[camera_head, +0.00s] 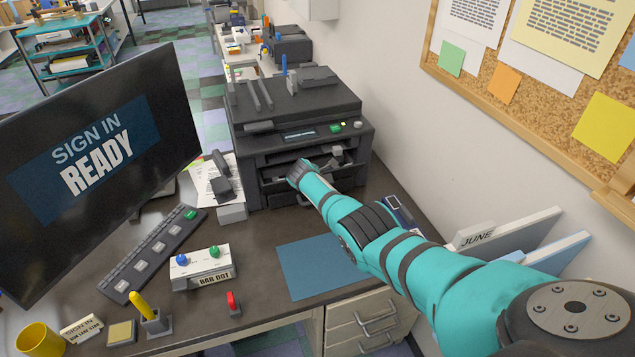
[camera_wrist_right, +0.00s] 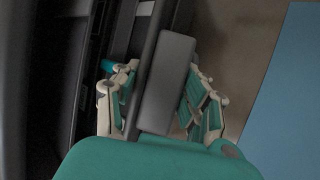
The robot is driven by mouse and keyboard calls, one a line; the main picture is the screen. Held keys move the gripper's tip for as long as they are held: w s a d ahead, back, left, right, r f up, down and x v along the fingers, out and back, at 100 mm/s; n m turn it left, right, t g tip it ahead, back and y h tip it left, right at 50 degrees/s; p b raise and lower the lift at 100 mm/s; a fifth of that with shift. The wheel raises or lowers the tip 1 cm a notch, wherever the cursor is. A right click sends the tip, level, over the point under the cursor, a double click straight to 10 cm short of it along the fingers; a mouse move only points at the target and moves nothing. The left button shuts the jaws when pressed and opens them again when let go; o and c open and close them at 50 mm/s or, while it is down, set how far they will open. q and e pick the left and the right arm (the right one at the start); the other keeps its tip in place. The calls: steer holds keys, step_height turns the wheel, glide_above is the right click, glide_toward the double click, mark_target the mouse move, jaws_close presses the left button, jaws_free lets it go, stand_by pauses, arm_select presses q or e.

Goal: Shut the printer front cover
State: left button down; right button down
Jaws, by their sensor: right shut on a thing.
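The dark grey printer (camera_head: 300,118) stands at the back of the desk against the wall. Its front bay (camera_head: 345,158) shows open, with inner parts visible. My right arm reaches to the printer's front, and its wrist hides much of the gripper and front cover in the head view. In the right wrist view, my right gripper (camera_wrist_right: 163,92) has its fingers on both sides of a grey handle block (camera_wrist_right: 167,85) on a thin dark panel edge, which looks like the front cover. It is shut on that handle. The cover's exact angle is hard to tell. My left gripper is out of view.
A blue mat (camera_head: 318,266) lies in front of the printer. A red-topped item (camera_head: 233,303) stands near the front edge. Wall and upright folders (camera_head: 510,235) bound the right.

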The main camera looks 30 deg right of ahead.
steer(key=shift+w+d+r, duration=0.15)
steer(key=shift+w+r, duration=0.35)
steer(key=shift+r, duration=0.15)
steer(key=c, duration=1.1)
jaws_free()
steer(key=shift+o, duration=1.1)
steer(key=shift+s+f, duration=0.15)
steer(key=shift+f, duration=0.15)
steer(key=shift+s, duration=0.1)
steer(key=shift+v, duration=0.9)
steer(key=v, duration=1)
